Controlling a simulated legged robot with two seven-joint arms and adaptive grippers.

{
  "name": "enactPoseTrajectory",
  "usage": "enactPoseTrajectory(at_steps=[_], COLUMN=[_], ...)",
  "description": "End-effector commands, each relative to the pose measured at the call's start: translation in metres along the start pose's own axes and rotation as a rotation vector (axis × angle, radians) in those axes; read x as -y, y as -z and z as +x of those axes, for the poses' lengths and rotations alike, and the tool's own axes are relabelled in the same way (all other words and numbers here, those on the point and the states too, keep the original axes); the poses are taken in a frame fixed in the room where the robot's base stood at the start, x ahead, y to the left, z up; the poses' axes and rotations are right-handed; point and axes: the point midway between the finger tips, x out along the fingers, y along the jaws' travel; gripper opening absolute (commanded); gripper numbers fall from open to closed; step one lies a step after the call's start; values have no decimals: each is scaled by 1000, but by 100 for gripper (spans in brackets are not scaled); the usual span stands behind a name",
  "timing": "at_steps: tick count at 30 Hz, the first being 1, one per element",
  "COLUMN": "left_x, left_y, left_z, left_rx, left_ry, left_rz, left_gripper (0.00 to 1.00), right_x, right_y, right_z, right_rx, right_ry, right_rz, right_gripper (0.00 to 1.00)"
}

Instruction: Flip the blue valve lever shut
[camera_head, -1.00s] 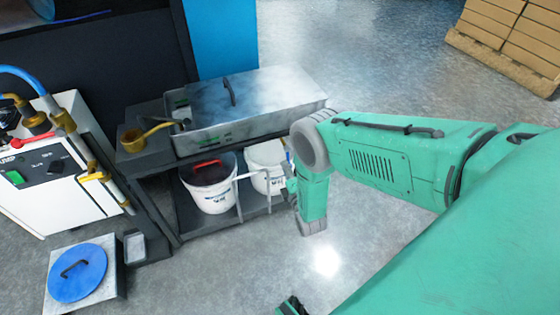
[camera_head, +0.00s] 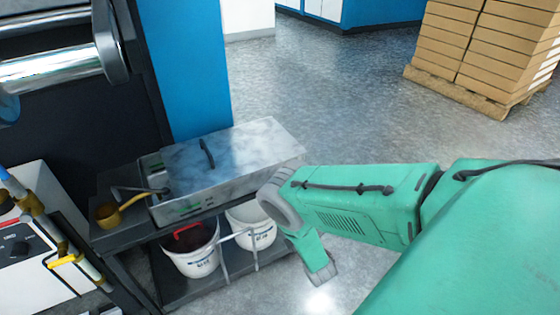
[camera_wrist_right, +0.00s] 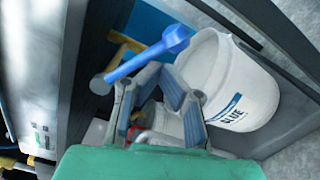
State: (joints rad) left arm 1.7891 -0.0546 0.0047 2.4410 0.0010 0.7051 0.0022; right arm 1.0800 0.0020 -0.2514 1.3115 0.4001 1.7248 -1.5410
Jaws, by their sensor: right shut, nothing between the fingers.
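The blue lever (camera_wrist_right: 150,52) shows in the right wrist view as a slanted bar with a round knob at its upper right end and a dull round end at its lower left. My right gripper (camera_wrist_right: 163,78) is just below the lever in that view, its grey fingers shut with nothing between them. I cannot tell whether a finger touches the lever. In the head view I do not make out the lever or the right fingers; my green right arm comes in from the right beside the cart. My left gripper is not in view.
The dark cart (camera_head: 200,288) carries a metal tank (camera_head: 225,165) and a brass ladle (camera_head: 110,213). Boxes on a pallet (camera_head: 480,100) stand beyond open floor.

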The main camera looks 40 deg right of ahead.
Motion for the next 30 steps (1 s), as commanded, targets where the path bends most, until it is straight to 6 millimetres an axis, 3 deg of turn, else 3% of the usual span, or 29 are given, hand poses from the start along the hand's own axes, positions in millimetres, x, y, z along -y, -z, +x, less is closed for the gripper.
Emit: enactPoseTrajectory(at_steps=[10,15,30], left_x=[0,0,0], left_y=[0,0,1], left_z=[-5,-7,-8], left_rx=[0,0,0], left_ry=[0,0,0], left_rz=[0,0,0], left_gripper=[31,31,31], right_x=[-12,-17,-24], right_y=[-16,-21,-26], right_z=[2,2,2], right_rx=[1,-1,1], right_ry=[-3,-8,-9], right_rz=[-1,-117,-135], right_gripper=[0,0,0])
